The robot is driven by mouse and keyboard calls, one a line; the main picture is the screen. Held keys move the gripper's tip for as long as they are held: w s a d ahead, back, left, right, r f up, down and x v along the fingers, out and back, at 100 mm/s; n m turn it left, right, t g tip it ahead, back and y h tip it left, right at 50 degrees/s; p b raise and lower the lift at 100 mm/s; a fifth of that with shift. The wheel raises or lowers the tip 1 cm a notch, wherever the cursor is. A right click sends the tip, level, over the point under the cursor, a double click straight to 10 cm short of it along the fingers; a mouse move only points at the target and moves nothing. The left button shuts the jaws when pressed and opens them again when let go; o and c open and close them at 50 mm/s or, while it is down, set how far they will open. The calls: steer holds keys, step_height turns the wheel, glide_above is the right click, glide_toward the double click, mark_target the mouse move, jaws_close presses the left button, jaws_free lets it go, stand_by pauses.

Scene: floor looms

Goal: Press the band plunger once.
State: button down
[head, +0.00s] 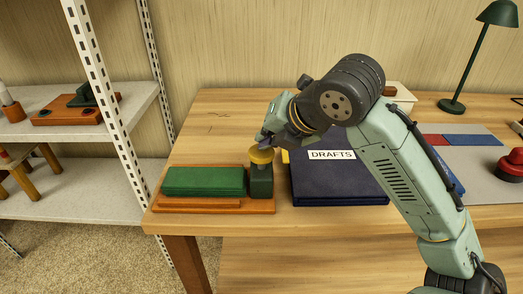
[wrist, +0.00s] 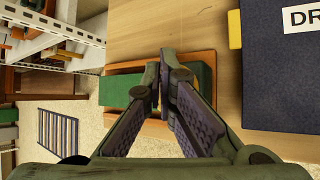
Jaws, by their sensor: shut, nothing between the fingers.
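The band plunger shows in the head view as a round yellow knob (head: 262,155) on a dark green post (head: 261,181). The post stands at the right end of an orange base (head: 225,206), beside a long green block (head: 204,181). My gripper (head: 265,141) is just above and behind the knob, pointing down. I cannot tell whether it touches the knob. The yellow knob is hidden there.
A dark blue DRAFTS box (head: 337,178) lies close to the right of the base. A metal shelf unit (head: 110,120) stands left of the wooden table (head: 215,110). A red round object (head: 511,165) and a green lamp (head: 480,55) are at the far right.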

steer(key=shift+f+b, duration=0.85)
steer(key=shift+f, duration=0.2)
stand_by(0.6)
steer(key=shift+r, duration=0.2)
steer(key=shift+r+p, duration=1.25)
steer(key=shift+r, duration=0.15)
steer(key=shift+r, duration=0.15)
step_height(320, 180, up, 5)
steer(key=p, duration=0.4)
steer(key=shift+f, duration=0.2)
